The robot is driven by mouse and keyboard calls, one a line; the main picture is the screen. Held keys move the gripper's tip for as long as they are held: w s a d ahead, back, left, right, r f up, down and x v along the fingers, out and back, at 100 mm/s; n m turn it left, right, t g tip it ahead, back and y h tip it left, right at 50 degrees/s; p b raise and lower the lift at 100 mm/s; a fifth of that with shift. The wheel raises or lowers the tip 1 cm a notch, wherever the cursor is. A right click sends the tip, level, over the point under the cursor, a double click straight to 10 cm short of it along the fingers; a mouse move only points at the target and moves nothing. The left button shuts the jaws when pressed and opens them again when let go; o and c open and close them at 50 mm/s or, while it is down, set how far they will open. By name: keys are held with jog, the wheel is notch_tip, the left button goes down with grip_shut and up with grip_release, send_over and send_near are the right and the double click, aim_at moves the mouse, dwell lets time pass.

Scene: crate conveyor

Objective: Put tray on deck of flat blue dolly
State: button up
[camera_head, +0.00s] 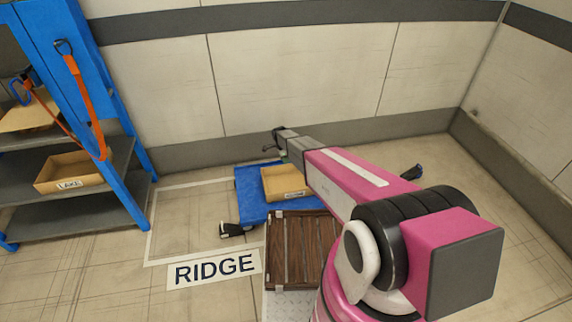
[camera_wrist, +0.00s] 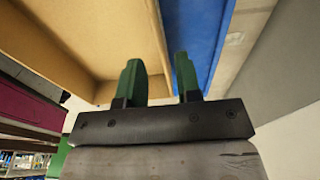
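The tan tray (camera_head: 283,181), with a small label on its front, appears to rest on the deck of the flat blue dolly (camera_head: 246,188). I cannot see the whole of its underside. My gripper (camera_head: 270,143) is at the tray's far side, partly hidden by my arm. In the wrist view my gripper (camera_wrist: 160,78) has its green fingers apart, one on each side of the edge of the tan tray (camera_wrist: 75,40). The blue deck (camera_wrist: 192,35) shows beyond the right finger. A gap shows between the fingers.
A blue shelf rack (camera_head: 100,110) stands at left, with another tan tray (camera_head: 70,175) labelled LAKE. A floor sign (camera_head: 215,268) reads RIDGE. A brown slatted surface (camera_head: 298,250) lies in front of the dolly. The wall (camera_head: 290,80) is close behind it.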

notch_tip(320, 180, up, 6)
jog(key=s+d+r+n, duration=0.5)
jog(key=s+r, duration=0.3)
jog(key=s, duration=0.3)
jog(key=s+d+r+n+y, duration=0.1)
jog(key=s+d+r+n, duration=0.4)
jog(key=s+r, duration=0.4)
jog(key=s+d+r+n, duration=0.5)
jog(key=s+d+r, duration=0.2)
jog(key=s, duration=0.6)
jog(key=shift+s+d+r+n+y, duration=0.15)
jog(key=shift+s+r+n+y, duration=0.2)
jog(key=shift+r, duration=0.45)
jog(key=shift+w, duration=0.1)
